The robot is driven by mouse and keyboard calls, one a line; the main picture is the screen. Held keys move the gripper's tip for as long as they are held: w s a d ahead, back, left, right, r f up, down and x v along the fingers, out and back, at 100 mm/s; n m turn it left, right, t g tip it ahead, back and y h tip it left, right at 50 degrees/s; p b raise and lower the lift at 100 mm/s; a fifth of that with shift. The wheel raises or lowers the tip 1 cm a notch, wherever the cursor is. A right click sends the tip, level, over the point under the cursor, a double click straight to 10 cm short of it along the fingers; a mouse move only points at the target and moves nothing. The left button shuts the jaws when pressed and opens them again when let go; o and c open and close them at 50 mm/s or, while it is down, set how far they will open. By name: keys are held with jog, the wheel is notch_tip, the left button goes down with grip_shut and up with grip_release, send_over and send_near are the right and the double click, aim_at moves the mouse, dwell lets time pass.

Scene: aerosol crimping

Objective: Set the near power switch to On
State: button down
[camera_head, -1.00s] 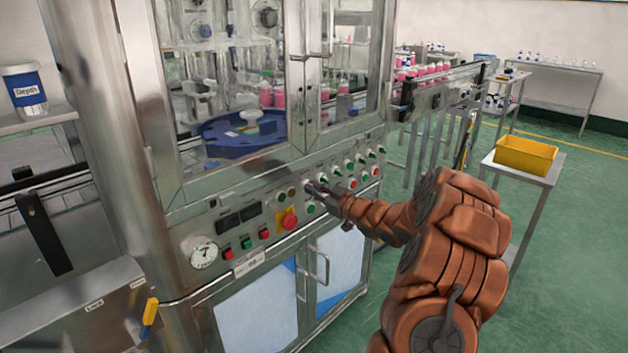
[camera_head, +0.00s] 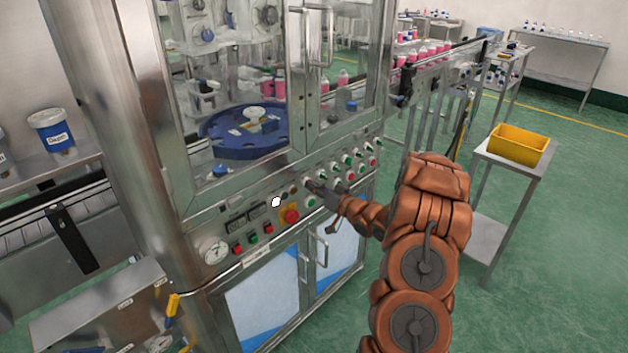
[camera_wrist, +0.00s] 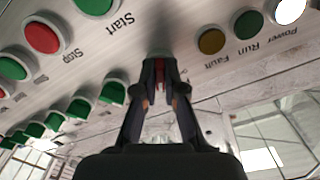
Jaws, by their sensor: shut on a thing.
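My gripper (camera_head: 314,187) is at the front control panel of the steel machine, in the middle of the head view. In the wrist view its two fingers (camera_wrist: 159,64) are closed together on a small control, the near power switch, at the panel face. The fingers hide most of this switch; a thin red strip shows between them, and I cannot read its position. The white Power lamp (camera_wrist: 289,10) is bright beside the Run lamp (camera_wrist: 248,23) and the amber Fault lamp (camera_wrist: 211,41). The Power lamp also shows white in the head view (camera_head: 276,202).
A green Start button (camera_wrist: 95,3) and red Stop button (camera_wrist: 43,37) are close to my gripper. A red emergency button (camera_head: 291,216) is left of the gripper. A yellow bin (camera_head: 519,146) stands on a side table at right.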

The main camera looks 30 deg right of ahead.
jog(key=shift+m+p, duration=0.3)
jog(key=shift+m, duration=0.2)
jog(key=c, duration=1.3)
grip_release()
jog(key=shift+o, duration=0.2)
jog(key=v, duration=1.2)
